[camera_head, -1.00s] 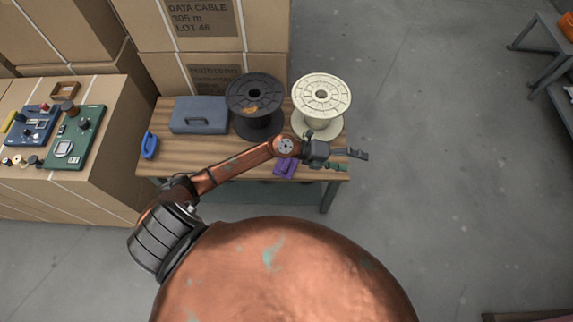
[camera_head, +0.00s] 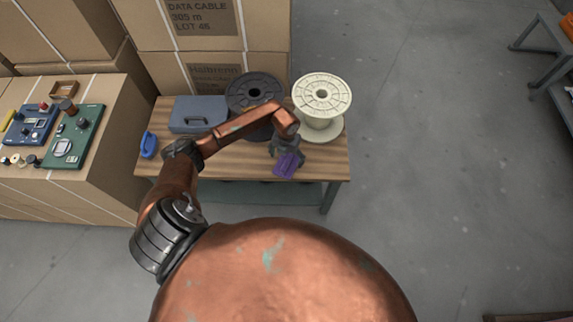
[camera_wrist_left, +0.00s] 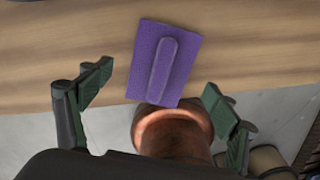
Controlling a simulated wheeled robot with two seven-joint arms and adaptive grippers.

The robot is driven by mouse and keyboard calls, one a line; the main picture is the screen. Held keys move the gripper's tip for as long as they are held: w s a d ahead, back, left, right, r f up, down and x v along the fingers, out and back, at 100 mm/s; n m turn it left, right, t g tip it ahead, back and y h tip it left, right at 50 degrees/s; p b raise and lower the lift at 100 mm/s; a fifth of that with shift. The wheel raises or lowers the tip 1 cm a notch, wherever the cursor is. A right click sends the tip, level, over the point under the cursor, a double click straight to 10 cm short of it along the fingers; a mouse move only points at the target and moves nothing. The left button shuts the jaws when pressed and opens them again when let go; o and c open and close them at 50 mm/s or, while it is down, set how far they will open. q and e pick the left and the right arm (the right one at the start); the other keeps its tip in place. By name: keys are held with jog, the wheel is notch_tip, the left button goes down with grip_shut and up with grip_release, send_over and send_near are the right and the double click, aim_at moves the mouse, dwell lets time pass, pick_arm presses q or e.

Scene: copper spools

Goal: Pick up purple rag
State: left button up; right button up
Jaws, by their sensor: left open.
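The purple rag (camera_head: 289,164) lies on the wooden table (camera_head: 230,162) near its front edge, right of the middle. In the left wrist view the rag (camera_wrist_left: 164,62) is a flat purple rectangle with a raised ridge along its middle. My left gripper (camera_head: 287,158) hangs over the rag, pointing down. In the left wrist view the left gripper (camera_wrist_left: 155,95) is open, with its green-padded fingers wide apart on either side of the rag's near end. Nothing is between the fingers' pads. My right gripper is not in view.
A black spool (camera_head: 240,95) and a cream spool (camera_head: 322,95) stand at the table's back. A blue-grey case (camera_head: 195,113) and a small blue object (camera_head: 148,145) sit at the left. Cardboard boxes (camera_head: 215,15) rise behind. Open floor (camera_head: 430,170) lies to the right.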

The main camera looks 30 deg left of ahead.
aim_at(286, 162)
pick_arm(q)
notch_tip(286, 162, down, 4)
jog(key=shift+s+r, duration=0.1)
jog(key=shift+r, duration=0.15)
jog(key=shift+r, duration=0.1)
jog(key=shift+c, duration=0.5)
jog(key=c, duration=1.1)
